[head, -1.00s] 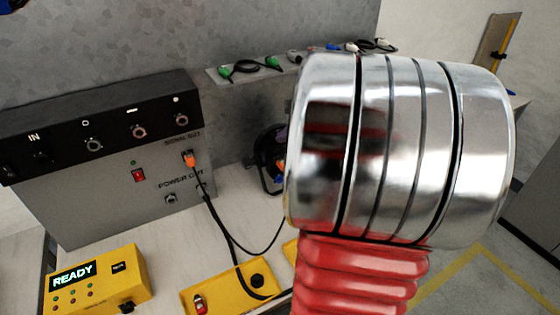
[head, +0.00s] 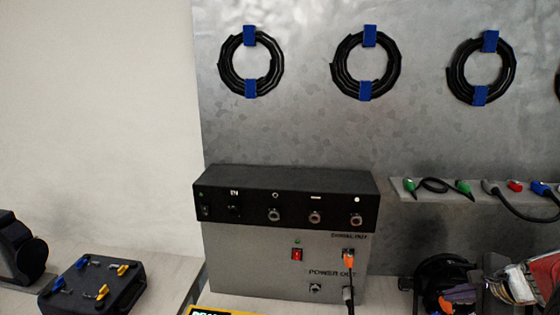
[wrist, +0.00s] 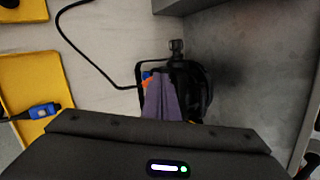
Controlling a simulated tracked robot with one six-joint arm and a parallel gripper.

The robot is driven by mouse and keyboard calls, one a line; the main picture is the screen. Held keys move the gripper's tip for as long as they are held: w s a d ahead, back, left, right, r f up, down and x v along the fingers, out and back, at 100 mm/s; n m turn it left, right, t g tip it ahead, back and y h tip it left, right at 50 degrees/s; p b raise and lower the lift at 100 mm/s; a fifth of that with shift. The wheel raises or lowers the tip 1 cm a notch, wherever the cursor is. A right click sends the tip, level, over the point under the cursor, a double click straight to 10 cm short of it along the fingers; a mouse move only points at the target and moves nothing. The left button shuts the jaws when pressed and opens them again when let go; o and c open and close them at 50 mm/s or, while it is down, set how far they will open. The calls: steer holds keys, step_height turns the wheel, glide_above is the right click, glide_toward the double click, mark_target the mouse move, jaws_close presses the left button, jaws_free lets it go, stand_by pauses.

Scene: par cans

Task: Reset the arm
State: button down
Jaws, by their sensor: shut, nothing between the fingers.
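My gripper (wrist: 160,82) shows in the wrist view as a narrow purple-grey wedge in front of my dark wrist housing. Its fingers are together and nothing is held between them. A black par can (wrist: 200,92) with a yoke stands behind it, close to the grey wall, partly hidden by the fingers. I cannot tell from this view whether they touch. In the head view the par can (head: 438,280) is at the lower right, cut by the frame edge and partly covered by pale and reddish shapes that are hard to make out.
A grey power box (head: 260,265) with a black control unit (head: 290,199) stands on the bench; an orange plug (head: 349,261) is in it. A shelf (head: 400,190) holds connectors. Coiled cables (head: 252,62) hang above. A black box (head: 90,285) is at left. Yellow trays (wrist: 25,75) lie left of my gripper.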

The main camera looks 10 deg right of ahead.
steer(key=s+a+r+n, duration=0.1)
steer(key=s+a+n, duration=0.2)
steer(key=a+n, duration=0.5)
steer(key=s+a+r+n+g, duration=0.1)
steer(key=s+a+n, duration=0.2)
steer(key=a+n, duration=0.5)
steer(key=s+a+r+n+g, duration=0.1)
steer(key=a+n, duration=0.6)
steer(key=a, duration=1.1)
steer(key=shift+s+a+r+n, duration=0.15)
steer(key=shift+s+r+n, duration=0.35)
steer(key=shift+s, duration=0.65)
steer(key=shift+r, duration=0.15)
